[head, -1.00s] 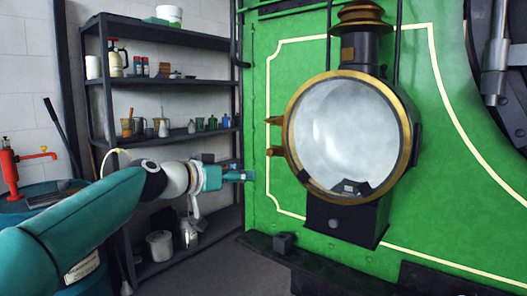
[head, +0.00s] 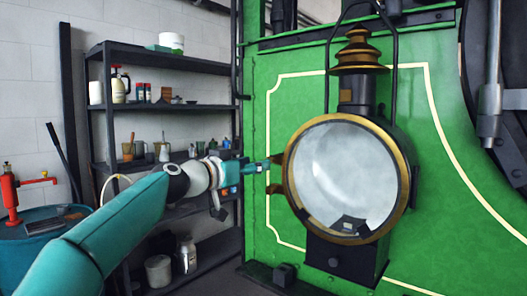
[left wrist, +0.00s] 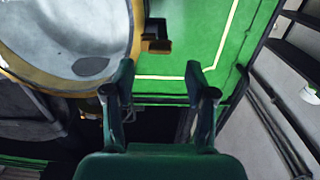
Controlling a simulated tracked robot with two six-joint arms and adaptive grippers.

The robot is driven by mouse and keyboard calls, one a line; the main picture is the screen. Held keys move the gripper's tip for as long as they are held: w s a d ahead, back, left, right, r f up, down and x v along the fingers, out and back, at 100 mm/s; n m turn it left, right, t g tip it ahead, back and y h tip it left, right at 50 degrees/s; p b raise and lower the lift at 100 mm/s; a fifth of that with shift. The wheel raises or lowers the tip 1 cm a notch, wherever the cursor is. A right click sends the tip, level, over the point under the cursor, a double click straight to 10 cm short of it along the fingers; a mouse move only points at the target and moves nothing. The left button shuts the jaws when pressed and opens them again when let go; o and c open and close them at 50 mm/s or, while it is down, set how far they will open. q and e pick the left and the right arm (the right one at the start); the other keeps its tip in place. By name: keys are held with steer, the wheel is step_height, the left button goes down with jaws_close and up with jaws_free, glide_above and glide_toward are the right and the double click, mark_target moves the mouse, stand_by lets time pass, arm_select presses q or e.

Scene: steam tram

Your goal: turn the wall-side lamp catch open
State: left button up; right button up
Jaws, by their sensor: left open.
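The lamp (head: 343,178) has a round pale glass and a brass rim, and it is mounted on the green panel. Two small brass fittings stick out from the rim's left, wall side: an upper one (head: 278,159) and a lower one (head: 275,188). I cannot tell which is the catch. My left gripper (head: 264,164) is at the upper fitting, its tips overlapping it in the head view. In the left wrist view the gripper (left wrist: 160,67) is open, with a brass fitting (left wrist: 157,45) just beyond the gap between its fingertips. Contact is not clear. My right gripper is not in view.
A dark shelf rack (head: 170,107) with jars and cans stands behind my left arm. A blue drum (head: 40,245) with a red pump (head: 9,195) is at the left. A dark ledge with a small block (head: 284,273) runs below the lamp.

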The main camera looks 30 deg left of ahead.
arm_select(q)
steer(key=shift+w+d+p, duration=0.2)
steer(key=shift+w+p, duration=0.65)
steer(key=shift+w, duration=1.4)
jaws_close()
